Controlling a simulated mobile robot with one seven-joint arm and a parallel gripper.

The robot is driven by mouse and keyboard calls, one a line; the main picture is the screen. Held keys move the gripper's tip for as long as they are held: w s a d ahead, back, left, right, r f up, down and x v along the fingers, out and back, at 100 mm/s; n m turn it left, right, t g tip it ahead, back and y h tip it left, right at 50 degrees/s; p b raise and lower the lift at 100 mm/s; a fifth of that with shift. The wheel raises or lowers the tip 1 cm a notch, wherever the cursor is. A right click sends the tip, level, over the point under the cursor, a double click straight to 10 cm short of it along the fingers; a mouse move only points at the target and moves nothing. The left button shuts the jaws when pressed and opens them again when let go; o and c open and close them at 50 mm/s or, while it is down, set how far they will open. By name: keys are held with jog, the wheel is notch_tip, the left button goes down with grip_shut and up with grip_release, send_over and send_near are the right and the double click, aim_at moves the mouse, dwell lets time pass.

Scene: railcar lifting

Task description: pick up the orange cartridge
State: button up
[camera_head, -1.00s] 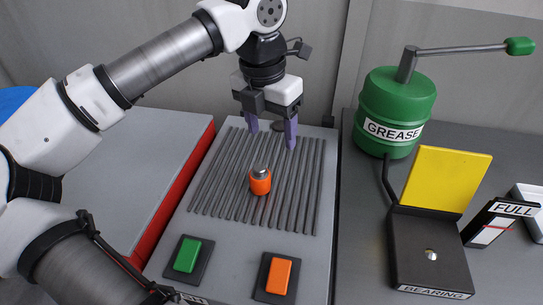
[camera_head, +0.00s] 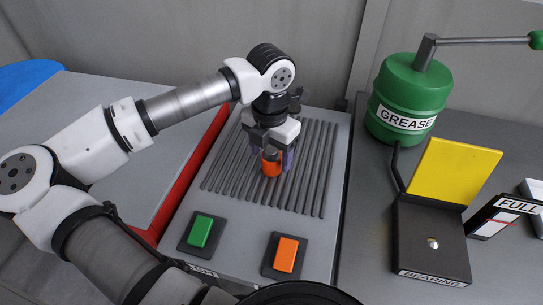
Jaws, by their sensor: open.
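The orange cartridge (camera_head: 271,167) stands upright on the dark ribbed area of the grey panel (camera_head: 318,242). It has a grey top. My gripper (camera_head: 272,160) is low over the ribs, just behind the cartridge in this view, with its purple fingers on either side. The fingers are apart. The cartridge partly covers the left finger, so I cannot tell whether the fingers touch it or whether it lies fully between them.
A green button (camera_head: 200,231) and an orange button (camera_head: 286,254) sit at the panel's front. A red edge (camera_head: 195,174) runs along the left. At right stand a green grease drum (camera_head: 403,95), a black bearing box (camera_head: 430,240) with a yellow lid (camera_head: 452,172), and a FULL-labelled block (camera_head: 500,212).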

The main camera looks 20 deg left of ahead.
jog(key=shift+f, duration=1.15)
jog(key=c, duration=1.1)
jog(key=shift+r, duration=0.1)
